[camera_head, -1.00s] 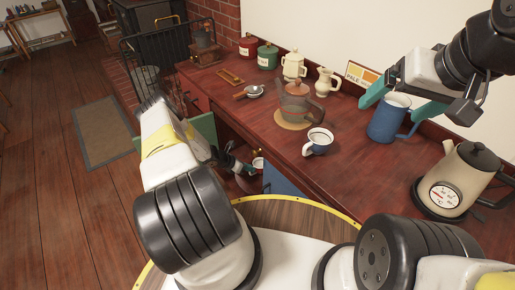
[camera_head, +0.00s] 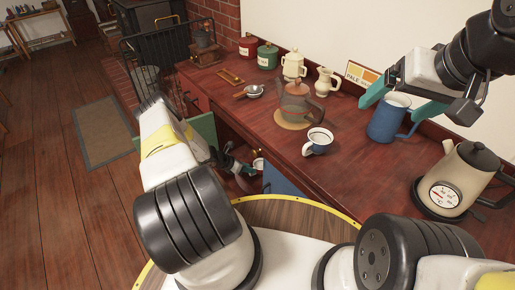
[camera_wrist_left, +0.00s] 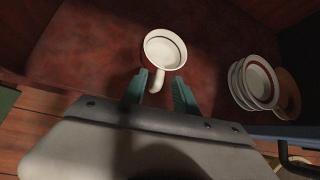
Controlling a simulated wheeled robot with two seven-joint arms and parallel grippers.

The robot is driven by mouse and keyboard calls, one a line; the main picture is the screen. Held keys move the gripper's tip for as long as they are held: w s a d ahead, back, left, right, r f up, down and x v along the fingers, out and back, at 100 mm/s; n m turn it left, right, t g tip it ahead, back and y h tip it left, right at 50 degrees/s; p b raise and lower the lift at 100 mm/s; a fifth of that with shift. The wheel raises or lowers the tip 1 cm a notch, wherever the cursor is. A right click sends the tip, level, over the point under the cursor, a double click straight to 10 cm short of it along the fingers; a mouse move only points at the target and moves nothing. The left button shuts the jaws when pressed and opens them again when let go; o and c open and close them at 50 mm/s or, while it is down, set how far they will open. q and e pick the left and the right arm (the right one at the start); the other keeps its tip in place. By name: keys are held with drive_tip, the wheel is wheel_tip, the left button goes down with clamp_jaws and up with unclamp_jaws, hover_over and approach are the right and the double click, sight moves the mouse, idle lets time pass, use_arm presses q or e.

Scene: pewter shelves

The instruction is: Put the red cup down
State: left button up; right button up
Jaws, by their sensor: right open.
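The red cup (camera_wrist_left: 164,50), white inside with a white handle, stands upright on the dark red board inside the cabinet in the left wrist view. My left gripper (camera_wrist_left: 159,86) is open, its teal fingers on either side of the cup's handle, with a gap on the right side. In the head view my left gripper (camera_head: 243,170) reaches into the open cabinet below the counter; the cup is hard to make out there. My right gripper (camera_head: 403,104) is open, with its fingers on either side of the top of a blue mug (camera_head: 386,122) on the counter.
Stacked plates (camera_wrist_left: 252,82) stand right of the cup inside the cabinet. A green cabinet door (camera_head: 204,130) hangs open beside my left arm. On the counter are a white-and-blue cup (camera_head: 318,142), a glass pot (camera_head: 296,103) and a kettle (camera_head: 456,181).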

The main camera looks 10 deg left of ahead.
use_arm(q)
drive_tip(key=v, duration=1.1)
drive_tip(key=shift+s+a+r, duration=0.1)
drive_tip(key=shift+s+r, duration=0.05)
